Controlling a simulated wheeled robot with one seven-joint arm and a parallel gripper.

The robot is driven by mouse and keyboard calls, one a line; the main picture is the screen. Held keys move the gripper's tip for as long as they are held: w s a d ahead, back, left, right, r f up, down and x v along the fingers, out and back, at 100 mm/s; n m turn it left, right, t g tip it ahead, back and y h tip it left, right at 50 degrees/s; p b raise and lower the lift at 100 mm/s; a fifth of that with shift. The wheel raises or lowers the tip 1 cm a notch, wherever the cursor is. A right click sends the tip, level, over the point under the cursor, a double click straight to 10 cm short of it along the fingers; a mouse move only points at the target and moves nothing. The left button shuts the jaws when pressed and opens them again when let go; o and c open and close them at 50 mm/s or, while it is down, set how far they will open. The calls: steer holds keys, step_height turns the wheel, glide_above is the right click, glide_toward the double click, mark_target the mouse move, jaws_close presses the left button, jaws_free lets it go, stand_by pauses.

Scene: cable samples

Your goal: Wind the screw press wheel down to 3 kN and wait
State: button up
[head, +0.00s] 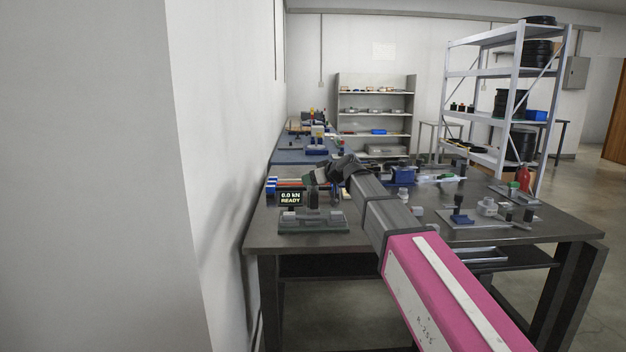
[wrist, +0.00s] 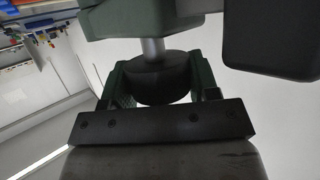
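The screw press stands at the left end of the dark table, with its grey base (head: 313,222) and dark upright parts showing in the head view. Its display (head: 290,198) reads 0.0 kN and READY. In the wrist view, the dark round press wheel (wrist: 158,80) sits on a grey shaft (wrist: 153,48) joined to a green block (wrist: 130,18). My gripper (wrist: 160,88) has one green finger on each side of the wheel, with no clear gap, and looks shut on it. In the head view my gripper (head: 335,170) is above the press and partly hides it.
A white wall (head: 225,150) runs close along the left of the table (head: 375,238). Shelves (head: 375,102) stand at the back.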

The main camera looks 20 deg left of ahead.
steer(key=shift+m+t, duration=0.3)
